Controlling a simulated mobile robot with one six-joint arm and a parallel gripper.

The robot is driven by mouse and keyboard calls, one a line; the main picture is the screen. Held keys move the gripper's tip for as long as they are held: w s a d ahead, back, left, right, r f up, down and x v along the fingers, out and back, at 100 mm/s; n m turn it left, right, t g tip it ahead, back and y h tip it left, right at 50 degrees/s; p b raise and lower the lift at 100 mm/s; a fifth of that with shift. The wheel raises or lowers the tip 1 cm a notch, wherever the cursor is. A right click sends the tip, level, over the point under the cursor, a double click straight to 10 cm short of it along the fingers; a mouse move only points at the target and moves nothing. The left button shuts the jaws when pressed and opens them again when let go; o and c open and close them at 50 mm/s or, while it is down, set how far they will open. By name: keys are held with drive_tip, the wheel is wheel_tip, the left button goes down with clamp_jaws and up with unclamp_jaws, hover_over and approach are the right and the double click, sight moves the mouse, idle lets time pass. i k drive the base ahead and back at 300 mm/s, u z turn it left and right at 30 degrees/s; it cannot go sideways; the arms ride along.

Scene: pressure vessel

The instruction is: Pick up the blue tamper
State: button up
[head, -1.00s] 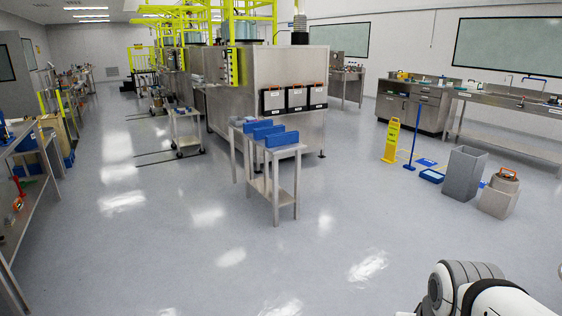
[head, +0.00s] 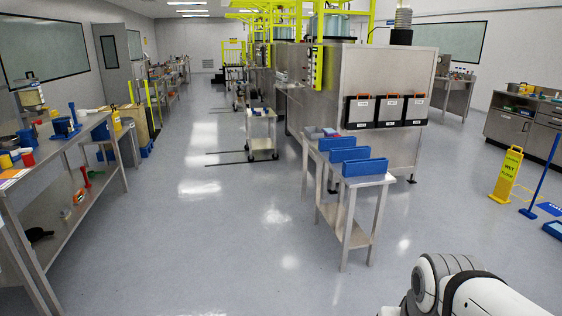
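I cannot tell for certain which thing is the blue tamper. A blue object with a wide base and an upright part (head: 63,128) stands on the left steel bench (head: 95,127). It is small in the head view and its exact shape is unclear. Another blue item (head: 26,139) is to its left on the same bench. A tall blue pole with a flat foot (head: 541,170) stands on the floor at the far right. Part of my white arm shows at the bottom right, but my gripper is out of view.
A steel stand (head: 345,212) with blue bins (head: 362,167) is right of centre, before the large steel vessel housing (head: 385,72). A trolley (head: 262,135) stands behind. A yellow wet-floor sign (head: 507,175) is at right. Floor between bench and stand is clear.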

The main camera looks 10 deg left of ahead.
sight(71, 104)
drive_tip(key=u, duration=0.2)
drive_tip(key=i, duration=1.65)
drive_tip(key=u, duration=0.35)
drive_tip(key=i, duration=1.6)
drive_tip(key=u, duration=0.2)
drive_tip(key=i, duration=1.55)
drive_tip(key=u, duration=0.3)
drive_tip(key=i, duration=1.6)
drive_tip(key=u, duration=0.35)
drive_tip(key=i, duration=1.7)
drive_tip(key=u, duration=0.75)
drive_tip(key=i, duration=1.65)
drive_tip(key=u, duration=1.9)
drive_tip(key=i, duration=1.45)
drive_tip(key=u, duration=0.7)
